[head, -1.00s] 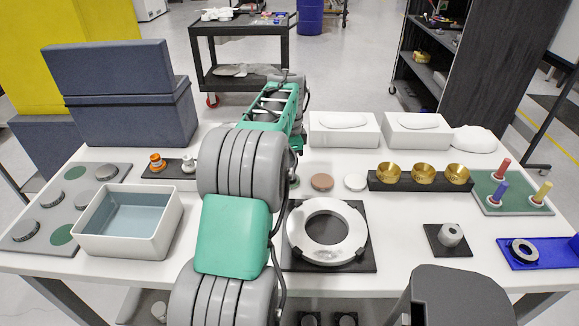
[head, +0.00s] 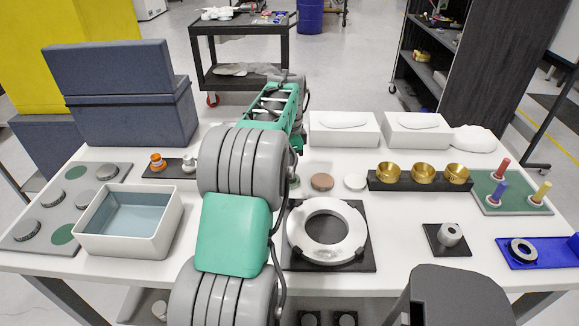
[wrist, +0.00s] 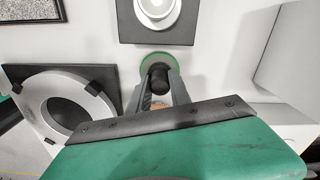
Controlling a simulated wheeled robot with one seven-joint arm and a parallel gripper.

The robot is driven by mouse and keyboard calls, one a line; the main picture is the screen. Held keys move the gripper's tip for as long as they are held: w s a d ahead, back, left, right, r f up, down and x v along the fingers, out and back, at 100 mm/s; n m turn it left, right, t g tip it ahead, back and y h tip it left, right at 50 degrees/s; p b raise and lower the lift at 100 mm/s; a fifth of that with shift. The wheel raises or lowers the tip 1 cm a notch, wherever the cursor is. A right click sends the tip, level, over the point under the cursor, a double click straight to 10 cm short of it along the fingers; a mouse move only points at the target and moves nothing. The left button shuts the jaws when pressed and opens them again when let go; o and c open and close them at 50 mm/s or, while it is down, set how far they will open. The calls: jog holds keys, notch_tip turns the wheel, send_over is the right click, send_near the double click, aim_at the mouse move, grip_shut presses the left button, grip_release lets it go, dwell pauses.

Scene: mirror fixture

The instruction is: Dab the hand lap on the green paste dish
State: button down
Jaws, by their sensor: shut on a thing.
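My gripper (wrist: 158,92) shows in the wrist view, its two fingers closed on the dark knob of the hand lap (wrist: 158,76). The green paste dish (wrist: 147,62) is a round green disc right at the fingertips, partly covered by the lap. I cannot tell whether the lap touches the paste or hovers just above it.
A brown dish (head: 322,181) and a white dish (head: 355,181) sit right of the green one. A ring on a black plate (head: 297,232) lies in front. White boxes (head: 344,137) stand behind. A grey-white tub (head: 128,246) is at left.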

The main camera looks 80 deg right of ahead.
jog(key=shift+f, duration=0.1)
notch_tip(320, 180, up, 7)
jog(key=p, duration=0.6)
dwell(0.3)
